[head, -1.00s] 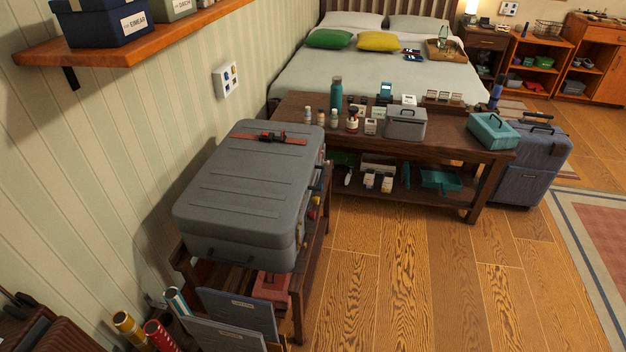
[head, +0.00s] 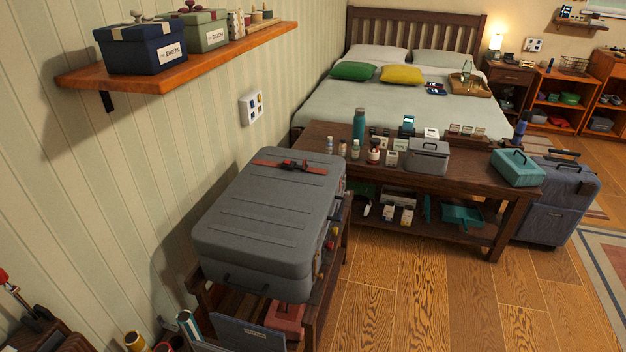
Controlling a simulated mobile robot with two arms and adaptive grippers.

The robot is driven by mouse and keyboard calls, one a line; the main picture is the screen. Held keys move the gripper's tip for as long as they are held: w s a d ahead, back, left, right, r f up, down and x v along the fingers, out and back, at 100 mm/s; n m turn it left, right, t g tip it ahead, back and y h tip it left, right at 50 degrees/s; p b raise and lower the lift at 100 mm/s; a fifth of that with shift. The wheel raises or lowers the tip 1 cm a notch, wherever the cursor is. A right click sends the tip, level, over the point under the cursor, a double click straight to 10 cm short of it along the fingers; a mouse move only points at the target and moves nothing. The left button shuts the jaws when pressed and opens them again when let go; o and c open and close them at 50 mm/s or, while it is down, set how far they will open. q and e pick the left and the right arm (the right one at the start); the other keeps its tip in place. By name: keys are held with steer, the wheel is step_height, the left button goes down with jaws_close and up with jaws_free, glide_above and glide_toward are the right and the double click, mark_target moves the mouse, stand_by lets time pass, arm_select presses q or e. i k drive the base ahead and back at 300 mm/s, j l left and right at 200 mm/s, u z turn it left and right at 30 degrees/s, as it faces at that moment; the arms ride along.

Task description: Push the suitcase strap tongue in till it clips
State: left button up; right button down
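A grey ribbed suitcase (head: 265,222) lies flat on a dark wooden rack against the striped wall, left of centre in the head view. A red strap (head: 317,170) runs across its top near the far end. A dark and red buckle (head: 291,165) sits on the strap. It is too small here to tell the tongue from the buckle body, or whether they are joined. Neither of my grippers shows in this view.
A dark wooden bench (head: 468,177) with bottles, small boxes and a grey case (head: 428,158) stands beyond the suitcase. A wall shelf (head: 180,62) with labelled boxes juts out at upper left. A blue suitcase (head: 553,205) stands at right. Wooden floor (head: 420,300) is clear at front right.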

mark_target(304, 167)
steer(key=i+l+u, duration=0.2)
steer(key=i+l, duration=0.35)
steer(key=i+l+u, duration=0.2)
steer(key=i+l, duration=0.4)
steer(key=i+l+u, duration=0.2)
steer(key=i+l, duration=0.3)
steer(key=l, duration=0.2)
